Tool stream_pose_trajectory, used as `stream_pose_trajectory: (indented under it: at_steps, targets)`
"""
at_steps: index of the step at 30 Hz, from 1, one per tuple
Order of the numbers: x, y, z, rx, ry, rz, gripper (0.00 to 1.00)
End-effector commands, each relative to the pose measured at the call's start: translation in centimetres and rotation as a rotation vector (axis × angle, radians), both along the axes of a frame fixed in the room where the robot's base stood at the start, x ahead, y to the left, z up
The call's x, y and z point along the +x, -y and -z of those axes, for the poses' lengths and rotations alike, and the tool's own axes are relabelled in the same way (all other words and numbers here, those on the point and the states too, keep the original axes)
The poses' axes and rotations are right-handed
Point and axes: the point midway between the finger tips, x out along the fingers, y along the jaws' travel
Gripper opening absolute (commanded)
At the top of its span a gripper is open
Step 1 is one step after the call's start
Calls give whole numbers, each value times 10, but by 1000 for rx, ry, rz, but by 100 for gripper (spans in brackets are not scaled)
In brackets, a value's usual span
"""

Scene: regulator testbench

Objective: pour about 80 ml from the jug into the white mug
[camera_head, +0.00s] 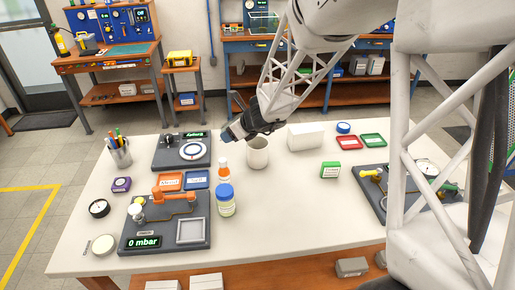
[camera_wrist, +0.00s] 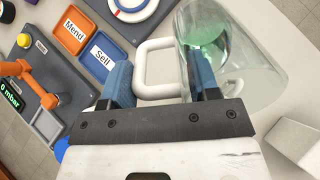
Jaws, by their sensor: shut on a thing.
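The clear jug (camera_wrist: 255,75) fills the upper right of the wrist view, with pale green liquid showing inside it. A white loop handle (camera_wrist: 155,95) shows beside it, between the blue fingers. My gripper (camera_wrist: 162,85) is shut on the jug at this handle; the right finger shows partly through the clear wall. In the head view my gripper (camera_head: 230,134) is above the table, just left of and above the pale cylindrical white mug (camera_head: 257,155). The mug stands upright. I cannot make out the jug in the head view, nor the mug's body clearly in the wrist view.
A white box (camera_head: 305,136) stands right of the mug. The Sell tray (camera_head: 197,180) and regulator board (camera_head: 165,232) lie left. The table in front of the mug is clear.

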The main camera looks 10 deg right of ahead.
Motion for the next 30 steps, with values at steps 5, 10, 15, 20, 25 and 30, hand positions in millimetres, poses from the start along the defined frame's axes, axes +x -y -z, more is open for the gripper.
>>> stream_pose_trajectory:
  at_steps: [5, 10, 15, 20, 25, 30]
  targets:
    - [1, 0, -3, -28, -19, 0, 17]
    - [1, 0, -2, -40, -31, 0, 17]
    - [1, 0, -2, -42, -34, 0, 17]
    - [1, 0, -2, -42, -34, 0, 17]
    - [1, 0, -2, -43, -34, 0, 17]
    - [1, -1, -2, -51, -39, -1, 17]
